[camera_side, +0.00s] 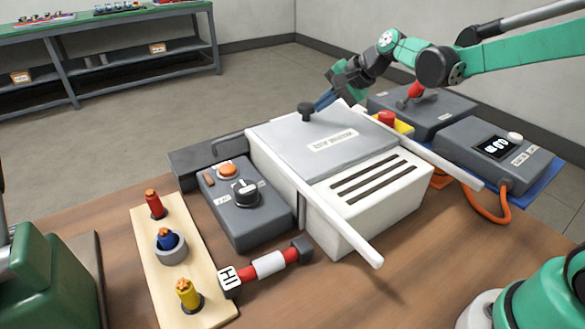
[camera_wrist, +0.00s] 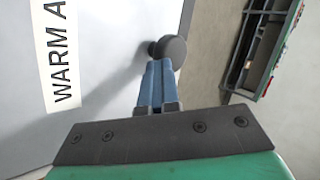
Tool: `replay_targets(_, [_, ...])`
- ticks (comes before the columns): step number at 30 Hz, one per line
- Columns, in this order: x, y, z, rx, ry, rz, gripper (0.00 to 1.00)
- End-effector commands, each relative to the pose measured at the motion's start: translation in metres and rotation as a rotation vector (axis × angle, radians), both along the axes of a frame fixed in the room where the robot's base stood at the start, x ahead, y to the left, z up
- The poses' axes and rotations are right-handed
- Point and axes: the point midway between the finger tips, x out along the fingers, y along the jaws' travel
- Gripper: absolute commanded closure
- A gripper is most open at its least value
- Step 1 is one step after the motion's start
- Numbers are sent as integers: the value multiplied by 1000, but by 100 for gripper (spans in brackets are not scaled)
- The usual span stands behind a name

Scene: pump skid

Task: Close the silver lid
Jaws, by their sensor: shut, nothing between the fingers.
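The silver lid (camera_side: 312,150) is a flat grey panel with a white label, lying over the back part of a white box (camera_side: 370,205). It also shows in the wrist view (camera_wrist: 100,110), its label cut off after "WARM A".
White rails (camera_side: 340,228) jut forward past the slotted front of the box. A grey control box (camera_side: 240,205) with a dial stands on the left, near a wooden board with coloured plugs (camera_side: 170,262). Grey devices (camera_side: 497,150) and an orange cable (camera_side: 490,215) are on the right.

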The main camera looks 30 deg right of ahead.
Motion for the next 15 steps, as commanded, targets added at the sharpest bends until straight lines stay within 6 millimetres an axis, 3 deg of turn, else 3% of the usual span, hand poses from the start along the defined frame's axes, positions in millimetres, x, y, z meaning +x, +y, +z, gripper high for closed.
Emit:
replay_targets(9, [-2, -2, 0, -5, -6, -3, 100])
replay_targets(15, [-29, -16, 5, -1, -3, -5, 100])
